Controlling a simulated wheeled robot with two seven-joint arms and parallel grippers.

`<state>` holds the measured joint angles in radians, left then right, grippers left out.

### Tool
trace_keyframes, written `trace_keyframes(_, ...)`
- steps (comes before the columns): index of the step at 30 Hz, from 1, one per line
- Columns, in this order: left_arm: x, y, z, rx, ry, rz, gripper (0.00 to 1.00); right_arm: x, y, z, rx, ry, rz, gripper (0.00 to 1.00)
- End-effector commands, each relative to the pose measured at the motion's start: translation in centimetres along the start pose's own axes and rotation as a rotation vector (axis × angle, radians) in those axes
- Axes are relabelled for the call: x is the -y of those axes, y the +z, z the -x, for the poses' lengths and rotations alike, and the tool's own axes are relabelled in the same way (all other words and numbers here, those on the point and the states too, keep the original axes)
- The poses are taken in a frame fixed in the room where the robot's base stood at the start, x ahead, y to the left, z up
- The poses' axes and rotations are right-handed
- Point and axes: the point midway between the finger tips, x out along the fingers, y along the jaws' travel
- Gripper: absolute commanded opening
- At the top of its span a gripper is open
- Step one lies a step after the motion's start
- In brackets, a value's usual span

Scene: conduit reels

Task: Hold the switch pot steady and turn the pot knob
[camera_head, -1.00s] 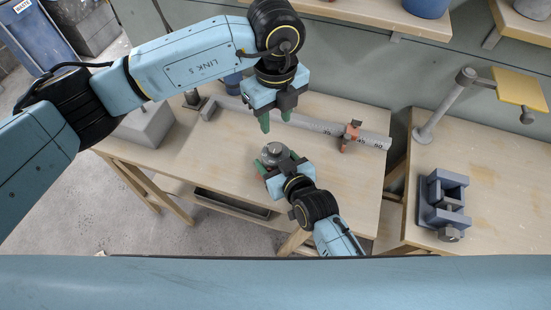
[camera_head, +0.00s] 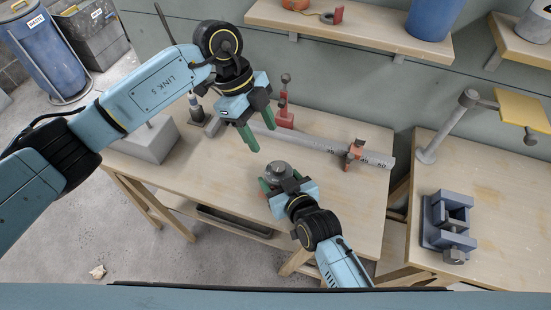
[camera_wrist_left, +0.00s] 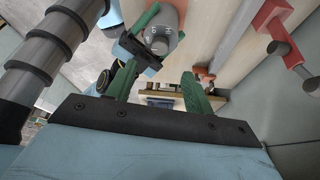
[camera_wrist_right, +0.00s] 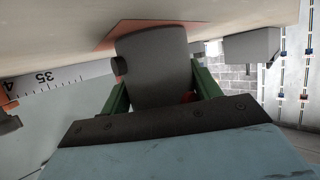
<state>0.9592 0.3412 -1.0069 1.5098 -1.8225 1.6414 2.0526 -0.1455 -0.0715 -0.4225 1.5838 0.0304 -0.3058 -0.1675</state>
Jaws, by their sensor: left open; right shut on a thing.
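The switch pot (camera_head: 279,168) is a short dark grey cylinder with a smaller round knob (camera_head: 279,165) on top. It stands upright on the wooden bench. My right gripper (camera_head: 281,180) is shut on the pot's body from the near side. In the right wrist view the pot body (camera_wrist_right: 153,65) fills the gap between the green fingers. My left gripper (camera_head: 263,138) is open and empty, above and left of the pot, with its fingers slanting down to the right. In the left wrist view the pot (camera_wrist_left: 164,22) lies beyond the fingers, apart from them.
A grey marked pipe (camera_head: 318,145) runs across the bench behind the pot, with an orange clamp (camera_head: 354,154) on it. A red stand (camera_head: 285,117) is behind my left gripper. A blue-grey vise (camera_head: 448,225) sits on the right bench. Bare bench lies left of the pot.

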Motion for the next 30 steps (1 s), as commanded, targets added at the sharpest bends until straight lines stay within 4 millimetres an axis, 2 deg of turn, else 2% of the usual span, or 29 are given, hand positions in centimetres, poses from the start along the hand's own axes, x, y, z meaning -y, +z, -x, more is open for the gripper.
trace_keyframes(6, -0.1, -0.1, -4.7, -0.001, 0.004, -0.002, 0.52, 0.0, 0.1, 0.0, 0.001, 0.000, -0.001, 0.34)
trace_keyframes(13, 0.0, -0.1, -8.3, 0.001, 0.003, -0.003, 0.52, 0.0, 0.1, 0.0, 0.001, 0.000, -0.001, 0.34)
trace_keyframes(18, 0.0, 0.0, -9.3, 0.001, 0.000, -0.003, 0.52, 0.0, 0.1, 0.0, 0.001, 0.000, -0.001, 0.34)
trace_keyframes(26, 0.0, 0.0, -9.5, 0.002, 0.000, -0.003, 0.52, 0.0, 0.1, 0.0, 0.001, 0.000, 0.000, 0.34)
trace_keyframes(27, 0.0, 0.0, -9.5, 0.002, 0.000, -0.003, 0.51, 0.0, 0.1, 0.0, 0.001, 0.000, 0.000, 0.34)
trace_keyframes(30, 0.0, 0.0, -9.5, 0.002, 0.000, -0.003, 0.38, 0.0, 0.1, 0.0, 0.002, 0.000, 0.000, 0.34)
